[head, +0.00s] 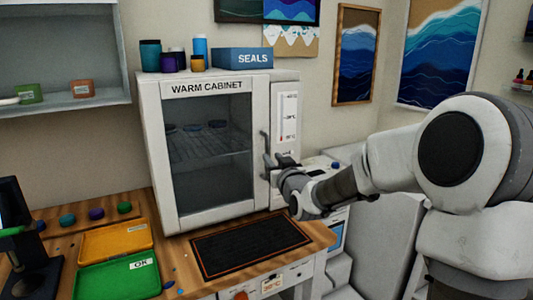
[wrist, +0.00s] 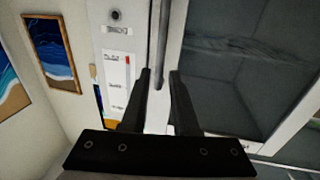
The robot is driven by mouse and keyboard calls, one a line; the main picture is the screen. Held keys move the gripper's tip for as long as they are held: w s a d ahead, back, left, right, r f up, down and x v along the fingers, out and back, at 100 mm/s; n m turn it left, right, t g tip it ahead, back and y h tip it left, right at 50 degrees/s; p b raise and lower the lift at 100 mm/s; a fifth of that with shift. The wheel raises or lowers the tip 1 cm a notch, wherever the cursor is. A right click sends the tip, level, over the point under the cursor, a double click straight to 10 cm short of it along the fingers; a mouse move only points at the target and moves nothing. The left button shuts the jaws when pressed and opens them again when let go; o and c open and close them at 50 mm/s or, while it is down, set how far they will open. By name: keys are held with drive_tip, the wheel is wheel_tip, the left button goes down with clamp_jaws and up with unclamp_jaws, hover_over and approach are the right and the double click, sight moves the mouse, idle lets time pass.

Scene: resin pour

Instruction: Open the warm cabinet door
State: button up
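The warm cabinet (head: 170,84) is a white box standing on the wooden bench. Its glass door (head: 207,150) looks shut, with wire shelves and small dishes behind the glass. The upright handle (head: 264,143) runs along the door's right edge. My gripper (head: 274,162) is at the handle's lower part, coming from the right. In the wrist view my gripper (wrist: 161,72) has its two dark fingers apart. The grey handle bar (wrist: 161,45) shows in line with the gap between the fingertips. Whether a finger touches it cannot be told.
A black mat (head: 250,246) lies before the cabinet. A yellow tray (head: 115,241) and a green tray (head: 118,278) are on its left. A blue SEALS box (head: 243,58) and several jars stand on the cabinet. The space directly before the door looks clear.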

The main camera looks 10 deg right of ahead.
sight(268, 152)
drive_tip(key=shift+w+a, duration=0.2)
drive_tip(key=shift+w, duration=1.35)
drive_tip(key=shift+w+a, duration=0.15)
drive_tip(key=shift+w, duration=1.4)
clamp_jaws()
